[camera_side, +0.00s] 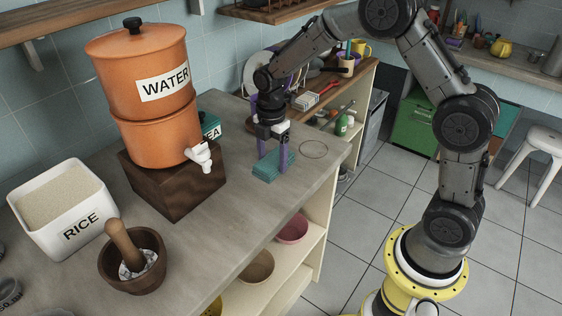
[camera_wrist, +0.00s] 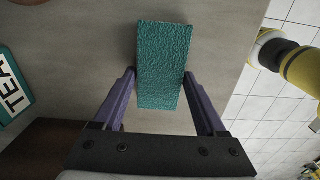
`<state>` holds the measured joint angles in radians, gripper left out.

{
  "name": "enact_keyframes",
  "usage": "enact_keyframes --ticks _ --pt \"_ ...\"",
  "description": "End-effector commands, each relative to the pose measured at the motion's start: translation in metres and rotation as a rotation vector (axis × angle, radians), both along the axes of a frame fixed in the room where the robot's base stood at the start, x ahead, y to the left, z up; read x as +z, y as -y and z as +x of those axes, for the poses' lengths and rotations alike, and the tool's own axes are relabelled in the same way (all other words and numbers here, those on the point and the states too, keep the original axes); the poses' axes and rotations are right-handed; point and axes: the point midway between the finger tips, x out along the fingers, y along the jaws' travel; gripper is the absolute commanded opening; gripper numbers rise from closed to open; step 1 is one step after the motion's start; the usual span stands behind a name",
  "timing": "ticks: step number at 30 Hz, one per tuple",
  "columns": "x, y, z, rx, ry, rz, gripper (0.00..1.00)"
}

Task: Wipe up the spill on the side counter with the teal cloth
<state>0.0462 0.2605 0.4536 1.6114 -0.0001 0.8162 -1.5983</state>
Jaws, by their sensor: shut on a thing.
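The teal cloth (camera_side: 266,171) is a folded, textured block at the counter, below the orange water dispenser's right side. My gripper (camera_side: 274,160) points down with its purple fingers on either side of the cloth, shut on it. In the wrist view the cloth (camera_wrist: 160,45) lies between the two fingertips of my gripper (camera_wrist: 159,76) and reaches beyond them. Whether the cloth touches the counter is hard to tell. A faint, clear ring-edged patch (camera_side: 313,149), which looks like the spill, lies on the counter just right of the cloth. I cannot make it out in the wrist view.
The orange water dispenser (camera_side: 150,95) stands on a dark wooden block (camera_side: 172,180), with a teal tea box (camera_side: 211,129) behind. A rice bin (camera_side: 62,205) and a mortar (camera_side: 133,262) are at left. A dish rack (camera_side: 262,72) is behind my gripper. The counter's front edge is close on the right.

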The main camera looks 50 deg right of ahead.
Motion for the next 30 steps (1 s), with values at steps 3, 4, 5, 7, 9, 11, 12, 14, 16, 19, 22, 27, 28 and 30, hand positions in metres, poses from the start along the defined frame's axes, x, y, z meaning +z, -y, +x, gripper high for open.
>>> enact_keyframes --ticks 3,4,5,7,9,11,12,14,16,19,22,27,28,30 --pt "0.0 0.0 0.013 0.0 0.001 0.0 0.29" --pt "-0.001 0.0 0.016 0.0 0.001 0.0 0.29" --pt "0.003 0.0 0.016 0.0 0.003 0.0 0.29" --pt "0.017 0.0 0.016 0.0 0.007 0.0 0.29" --pt "0.025 0.0 0.015 0.0 0.003 0.0 0.29" --pt "0.031 0.0 0.015 0.0 0.003 0.0 0.29" --pt "0.035 0.0 0.015 0.0 0.003 0.0 0.29" --pt "0.041 0.0 0.015 0.0 0.004 0.0 0.29" --pt "0.048 0.0 0.015 0.0 0.003 0.0 0.29" --pt "0.058 0.0 0.015 0.0 0.002 0.0 0.29" --pt "0.067 0.0 0.015 0.0 0.003 0.0 0.29" --pt "0.078 0.0 0.014 0.0 0.002 0.0 0.29" --pt "0.079 0.0 0.014 0.0 0.001 0.0 0.29" --pt "0.08 0.0 0.014 0.0 0.001 0.0 0.29"
